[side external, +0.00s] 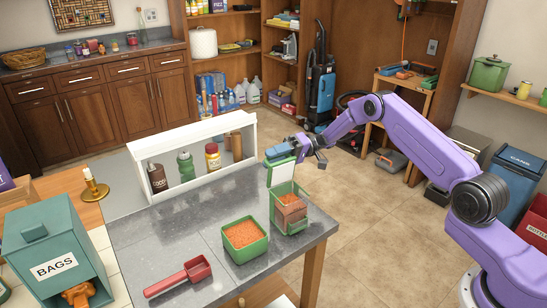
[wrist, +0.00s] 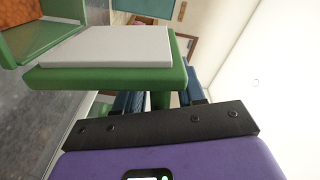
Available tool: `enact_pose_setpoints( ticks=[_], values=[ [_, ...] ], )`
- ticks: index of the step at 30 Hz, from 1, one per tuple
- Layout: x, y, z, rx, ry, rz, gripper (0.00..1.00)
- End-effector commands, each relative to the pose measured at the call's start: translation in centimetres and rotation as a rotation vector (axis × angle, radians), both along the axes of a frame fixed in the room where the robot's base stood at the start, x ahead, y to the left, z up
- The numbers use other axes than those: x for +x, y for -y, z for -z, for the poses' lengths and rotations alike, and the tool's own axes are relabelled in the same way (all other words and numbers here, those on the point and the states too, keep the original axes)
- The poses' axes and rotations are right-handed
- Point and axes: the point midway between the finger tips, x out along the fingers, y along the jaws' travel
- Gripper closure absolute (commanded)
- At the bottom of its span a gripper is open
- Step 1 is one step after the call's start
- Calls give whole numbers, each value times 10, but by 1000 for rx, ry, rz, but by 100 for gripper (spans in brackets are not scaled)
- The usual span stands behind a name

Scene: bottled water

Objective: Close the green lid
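A green box (side external: 290,217) with clear sides and orange-brown contents stands near the right edge of the grey counter. Its green lid (side external: 282,173), with a pale inner panel, stands raised at the box's back. In the wrist view the lid (wrist: 110,79) fills the upper left, white panel up, just beyond my fingers. My gripper (side external: 296,149) is at the top of the raised lid. In the wrist view its blue fingers (wrist: 160,101) are apart, with a green piece of the lid between them. Whether they press on it is not clear.
An open green tub (side external: 245,252) of orange grains stands left of the box, with a red scoop (side external: 180,277) farther left. A white shelf (side external: 193,167) with bottles stands behind. A teal BAGS box (side external: 52,255) is at the left. The counter between is clear.

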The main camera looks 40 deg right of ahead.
Motion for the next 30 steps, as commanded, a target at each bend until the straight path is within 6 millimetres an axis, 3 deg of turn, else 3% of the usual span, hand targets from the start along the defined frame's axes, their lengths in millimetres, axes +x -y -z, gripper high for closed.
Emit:
enact_pose_setpoints(
  ticks=[3, 6, 7, 20, 30],
  values=[
    [0, 0, 0, 0, 0, 0, 61],
    [0, 0, 0, 0, 0, -1, 93],
    [0, 0, 0, 0, 0, -1, 100],
    [-5, -1, 0, -6, 43, -2, 100],
    [-25, -3, -3, -30, 269, -2, 100]
  ],
)
